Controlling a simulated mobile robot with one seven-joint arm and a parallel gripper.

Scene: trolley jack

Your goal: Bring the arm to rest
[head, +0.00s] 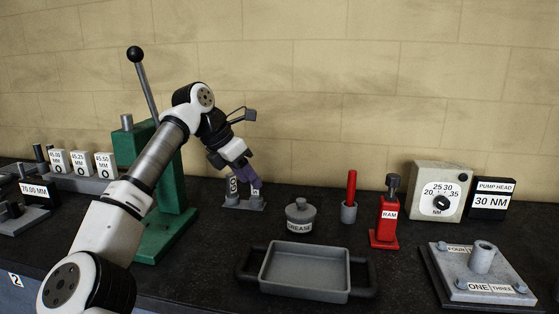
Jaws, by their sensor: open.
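My arm reaches up from the lower left and bends down at the wrist. My gripper (242,167) points down, just above a small grey stand (243,204) with labelled upright parts on the bench. The jaws are open. Their tips are small and overlap the upright parts in the picture, so I cannot tell whether they touch. A purple piece shows at the jaws; I cannot tell what it belongs to.
A green press (170,235) with a lever stands behind my arm. To the right are a grease pot (300,211), a grey tray (305,272), a red ram (386,222), a torque dial box (438,190) and a bolted plate (480,272). Labelled blocks (81,162) stand left.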

